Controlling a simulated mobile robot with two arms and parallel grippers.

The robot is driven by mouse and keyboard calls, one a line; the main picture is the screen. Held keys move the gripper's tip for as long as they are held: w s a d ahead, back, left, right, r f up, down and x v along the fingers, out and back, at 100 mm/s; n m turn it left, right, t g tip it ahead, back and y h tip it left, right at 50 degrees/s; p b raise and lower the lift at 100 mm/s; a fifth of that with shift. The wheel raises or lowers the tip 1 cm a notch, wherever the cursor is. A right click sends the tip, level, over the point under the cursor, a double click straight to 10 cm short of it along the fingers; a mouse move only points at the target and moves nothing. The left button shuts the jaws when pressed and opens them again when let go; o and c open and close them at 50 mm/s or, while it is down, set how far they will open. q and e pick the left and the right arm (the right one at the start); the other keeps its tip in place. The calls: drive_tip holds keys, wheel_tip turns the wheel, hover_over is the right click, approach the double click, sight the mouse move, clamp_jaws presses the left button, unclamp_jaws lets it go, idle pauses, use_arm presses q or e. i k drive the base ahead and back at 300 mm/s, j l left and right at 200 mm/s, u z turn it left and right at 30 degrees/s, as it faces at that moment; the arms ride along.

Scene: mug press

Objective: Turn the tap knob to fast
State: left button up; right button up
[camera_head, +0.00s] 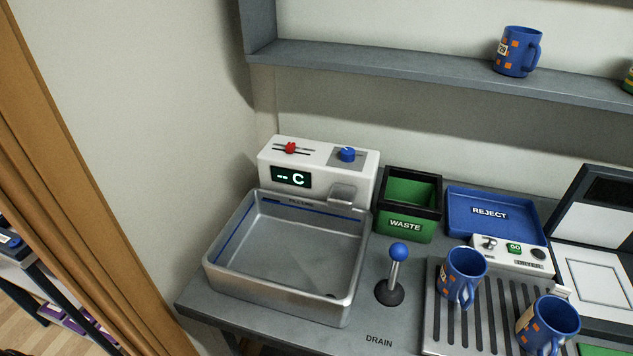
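A white tap unit (318,170) stands at the back left of the counter, behind a metal basin. Its blue tap knob (347,154) sits on the top right of the unit; the marks around it are too small to read. A red slider (290,147) sits on the top left of the unit. The green display (291,178) on its front reads "-- C". A grey spout (343,195) juts from the front right of the unit. Neither of my grippers shows in this view.
The empty metal basin (245,285) fills the counter's left end. A blue-topped drain lever (397,252) stands right of it. A green waste bin (405,225) and blue reject tray (470,234) are behind. Two blue mugs stand on a slatted rack (447,310). A shelf (400,72) hangs above.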

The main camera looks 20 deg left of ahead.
sight(347, 153)
drive_tip(key=k+j+u, duration=0.1)
drive_tip(key=u, duration=0.3)
drive_tip(key=k+j+u, duration=0.1)
drive_tip(key=u, duration=0.25)
drive_tip(key=j+u, duration=0.15)
drive_tip(key=u, duration=0.25)
